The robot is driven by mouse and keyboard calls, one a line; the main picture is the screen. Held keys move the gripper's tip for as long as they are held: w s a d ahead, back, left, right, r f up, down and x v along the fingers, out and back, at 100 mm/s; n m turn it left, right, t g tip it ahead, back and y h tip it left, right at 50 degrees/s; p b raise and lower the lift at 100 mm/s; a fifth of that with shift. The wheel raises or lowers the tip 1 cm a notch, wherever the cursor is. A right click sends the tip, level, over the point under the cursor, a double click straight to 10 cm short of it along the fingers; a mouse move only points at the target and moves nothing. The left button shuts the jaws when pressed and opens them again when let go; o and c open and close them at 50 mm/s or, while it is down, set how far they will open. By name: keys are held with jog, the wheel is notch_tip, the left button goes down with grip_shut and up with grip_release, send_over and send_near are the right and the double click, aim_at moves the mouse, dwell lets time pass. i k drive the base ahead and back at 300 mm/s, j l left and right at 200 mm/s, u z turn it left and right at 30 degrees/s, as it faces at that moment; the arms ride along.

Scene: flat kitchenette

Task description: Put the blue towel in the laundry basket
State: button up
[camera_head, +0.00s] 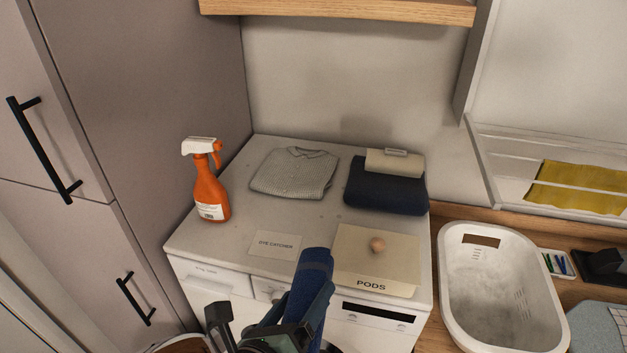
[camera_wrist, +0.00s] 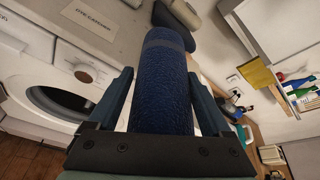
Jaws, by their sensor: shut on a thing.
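The blue towel (camera_head: 313,265) is a roll with a paler band near its far end. My gripper (camera_head: 290,308) is shut on it, in front of the washing machine's front top edge. The wrist view shows the towel (camera_wrist: 163,85) between both fingers, pointing away from the palm. The laundry basket (camera_head: 455,290) is white, with an open top and a handle slot. It stands on the wooden counter to the right of the towel and looks empty. The wrist view does not clearly show the basket.
The white washing machine top (camera_head: 330,218) bears an orange spray bottle (camera_head: 209,190), a folded grey garment (camera_head: 295,172), a folded dark blue cloth (camera_head: 385,192) and a PODS box (camera_head: 350,250) with a small round knob. A wooden shelf (camera_head: 340,8) hangs above.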

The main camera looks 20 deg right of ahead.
aim_at(474, 302)
jog(key=i, duration=0.9)
